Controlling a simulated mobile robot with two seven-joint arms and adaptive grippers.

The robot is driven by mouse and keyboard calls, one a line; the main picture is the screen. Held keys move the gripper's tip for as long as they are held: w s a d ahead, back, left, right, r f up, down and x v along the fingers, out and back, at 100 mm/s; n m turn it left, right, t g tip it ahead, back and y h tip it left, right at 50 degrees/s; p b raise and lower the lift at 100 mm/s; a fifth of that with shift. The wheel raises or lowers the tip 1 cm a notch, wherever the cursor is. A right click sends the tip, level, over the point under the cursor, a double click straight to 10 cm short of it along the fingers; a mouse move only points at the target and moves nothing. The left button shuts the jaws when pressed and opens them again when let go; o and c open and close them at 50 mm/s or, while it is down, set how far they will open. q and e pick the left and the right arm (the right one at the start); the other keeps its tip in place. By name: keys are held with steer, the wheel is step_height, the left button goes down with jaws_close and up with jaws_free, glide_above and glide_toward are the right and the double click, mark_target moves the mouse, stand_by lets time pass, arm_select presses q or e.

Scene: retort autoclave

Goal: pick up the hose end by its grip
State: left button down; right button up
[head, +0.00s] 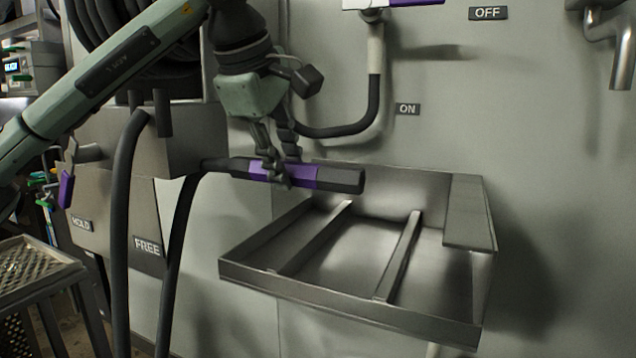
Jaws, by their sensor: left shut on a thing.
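The hose end (342,179) is a dark cylinder with a purple grip (303,176). It lies level in the air above the back left of a metal sink. My left gripper (277,184) reaches down from above and is shut on the purple grip. Its fingers cover part of the grip. The black hose (176,250) runs from the left end of the hose end and hangs down in front of the wall panel. My right gripper is not in view.
The metal sink (350,311) has two bars across it. A wall pipe with a dark hose (376,100) hangs behind my gripper. Labels read ON, OFF, HOLD and FREE. A metal box (190,145) and coiled hose (125,40) are at left. A perforated stand (35,270) is lower left.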

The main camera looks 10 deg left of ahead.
arm_select(q)
steer(key=shift+s+a+r, duration=0.1)
steer(key=shift+a+r, duration=0.25)
steer(key=shift+a, duration=0.05)
steer(key=shift+a+r+p, duration=0.2)
steer(key=shift+r+p, duration=0.3)
steer(key=shift+r, duration=0.15)
step_height(320, 180, up, 4)
steer(key=p, duration=0.3)
steer(key=shift+s+f, duration=0.1)
